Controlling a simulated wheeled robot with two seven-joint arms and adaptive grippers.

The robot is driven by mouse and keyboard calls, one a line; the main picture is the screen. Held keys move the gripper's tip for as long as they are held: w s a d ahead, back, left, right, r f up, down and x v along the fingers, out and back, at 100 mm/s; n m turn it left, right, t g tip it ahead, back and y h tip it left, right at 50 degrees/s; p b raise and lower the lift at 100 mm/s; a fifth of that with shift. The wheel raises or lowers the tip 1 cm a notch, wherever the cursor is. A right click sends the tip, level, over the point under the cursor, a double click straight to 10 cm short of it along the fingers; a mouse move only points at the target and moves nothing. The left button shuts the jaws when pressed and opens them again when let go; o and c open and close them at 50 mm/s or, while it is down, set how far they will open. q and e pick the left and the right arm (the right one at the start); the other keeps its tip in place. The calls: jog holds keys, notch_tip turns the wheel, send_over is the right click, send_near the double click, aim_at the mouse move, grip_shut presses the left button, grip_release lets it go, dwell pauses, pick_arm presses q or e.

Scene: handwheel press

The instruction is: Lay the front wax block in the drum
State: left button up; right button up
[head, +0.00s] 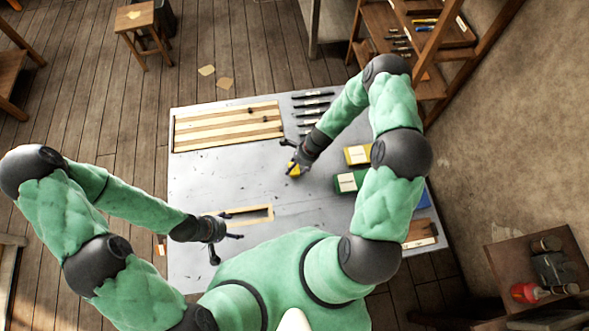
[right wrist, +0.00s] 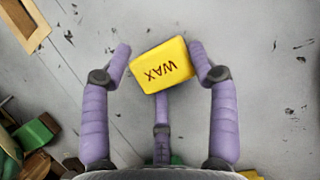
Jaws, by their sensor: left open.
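A yellow wax block (right wrist: 162,65) marked WAX lies on the grey table top and shows turned in the right wrist view. In the head view the block (head: 294,171) is partly hidden under my right gripper (head: 291,160). My right gripper's fingers (right wrist: 160,48) are spread around the block. The left finger in that view is apart from it; the right one is close, and I cannot tell if it touches. My left gripper (head: 229,240) is open and empty over the near left of the table. I cannot make out a drum or a second wax block.
A wooden frame (head: 268,213) lies near my left gripper. A striped slatted board (head: 228,127) and several dark tools (head: 312,103) lie at the back. A green box (head: 346,183) and a yellow box (head: 356,154) stand to the right. The table's middle left is clear.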

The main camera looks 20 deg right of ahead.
aim_at(296, 168)
jog(key=c, duration=0.6)
jog(key=shift+r, duration=0.45)
notch_tip(296, 168, up, 3)
jog(key=shift+f, duration=0.2)
pick_arm(q)
jog(key=shift+f+b, duration=0.5)
notch_tip(296, 168, down, 2)
jog(key=shift+f+b, duration=0.1)
jog(key=shift+b, duration=1)
jog(key=shift+f, duration=0.15)
pick_arm(e)
jog(key=shift+s+a+r, duration=1.05)
jog(key=shift+s+r, duration=0.55)
jog(key=shift+s, duration=0.5)
jog(key=shift+s+a+r, duration=1)
jog(key=shift+s+r, duration=0.55)
jog(key=shift+s, duration=0.55)
jog(key=shift+s+a+r, duration=1.05)
jog(key=shift+s+r, duration=0.55)
jog(key=shift+s, duration=0.5)
